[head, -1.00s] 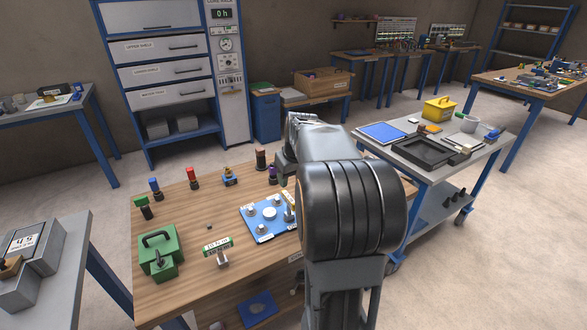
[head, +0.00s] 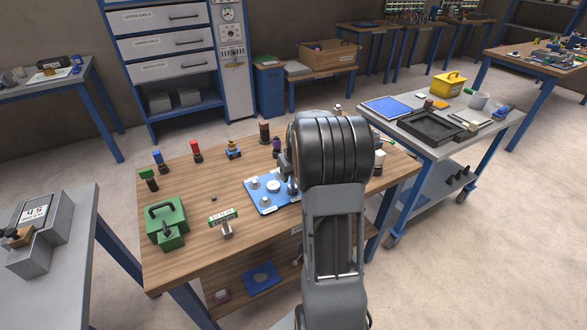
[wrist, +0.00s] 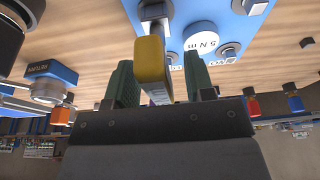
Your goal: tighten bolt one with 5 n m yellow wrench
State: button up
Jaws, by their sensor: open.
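In the wrist view a yellow-ended wrench (wrist: 152,62) with a grey metal shaft sits between the two green fingers of my gripper (wrist: 158,82). The fingers stand apart, with the yellow part close to the left finger; I cannot tell if they touch. The blue plate (wrist: 176,42) lies beyond it, with a white round disc (wrist: 201,39) marked 5 N m and metal bolts (wrist: 229,51) near its edges. In the head view the blue plate (head: 254,196) is on the wooden table, partly behind my arm. Which bolt is bolt one is not readable. My gripper and the wrench are hidden there.
The wooden table (head: 190,258) also holds a green case (head: 166,224), a small labelled stand (head: 224,220) and several coloured-top tools along its back edge, including a red one (head: 196,151). A grey cart (head: 440,150) with a black tray stands close on the right.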

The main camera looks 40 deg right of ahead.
jog(key=shift+f, duration=0.25)
jog(key=shift+c, duration=0.2)
grip_shut()
jog(key=c, duration=0.7)
grip_release()
grip_shut()
